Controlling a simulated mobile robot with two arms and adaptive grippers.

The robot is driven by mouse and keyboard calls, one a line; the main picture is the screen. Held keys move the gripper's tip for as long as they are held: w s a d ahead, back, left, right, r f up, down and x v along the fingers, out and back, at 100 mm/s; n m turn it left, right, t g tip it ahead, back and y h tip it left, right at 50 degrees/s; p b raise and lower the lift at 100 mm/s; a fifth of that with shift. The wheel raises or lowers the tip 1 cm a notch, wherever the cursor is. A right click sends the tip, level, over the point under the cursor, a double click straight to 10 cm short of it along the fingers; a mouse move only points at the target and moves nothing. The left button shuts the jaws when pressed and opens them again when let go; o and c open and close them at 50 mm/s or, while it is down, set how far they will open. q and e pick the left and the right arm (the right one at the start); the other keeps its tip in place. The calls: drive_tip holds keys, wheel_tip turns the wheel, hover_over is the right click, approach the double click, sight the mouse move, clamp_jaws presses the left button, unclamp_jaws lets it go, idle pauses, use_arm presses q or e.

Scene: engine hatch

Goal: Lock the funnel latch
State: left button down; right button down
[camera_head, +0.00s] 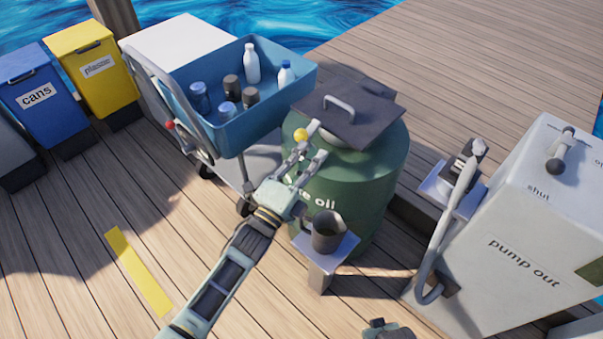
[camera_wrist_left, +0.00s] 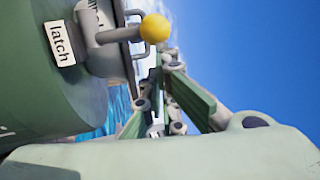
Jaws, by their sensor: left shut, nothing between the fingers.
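The funnel latch is a grey metal lever with a yellow ball knob (camera_head: 300,135) at the near upper side of the green waste-oil drum (camera_head: 383,165). In the left wrist view the yellow knob (camera_wrist_left: 155,28) sits at the lever's end, beside the white "latch" label (camera_wrist_left: 60,43). My left gripper (camera_head: 312,152) is shut and empty, just below and to the right of the knob. In the left wrist view its fingertips (camera_wrist_left: 168,62) are beneath the knob and look apart from it. A dark square lid (camera_head: 350,112) with a handle covers the drum's top.
A blue tray of bottles (camera_head: 290,98) stands on a cart left of the drum. A dark jug (camera_head: 326,232) sits on a small stand in front. The white pump-out box (camera_head: 510,225) is at the right. Open deck lies at the lower left.

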use_arm(q)
drive_tip(key=w+d+r, duration=0.2)
drive_tip(key=w+d, duration=0.1)
drive_tip(key=shift+r, duration=0.25)
use_arm(e)
drive_tip(key=shift+s+d+f, duration=0.1)
drive_tip(key=shift+s+f, duration=0.25)
drive_tip(key=shift+f, duration=0.2)
drive_tip(key=shift+w+r, duration=0.2)
drive_tip(key=shift+s+f, duration=0.15)
drive_tip(key=shift+s, duration=0.3)
drive_tip(key=shift+w, duration=0.5)
idle(0.3)
use_arm(q)
drive_tip(key=v, duration=1.2)
use_arm(e)
drive_tip(key=shift+s, duration=0.3)
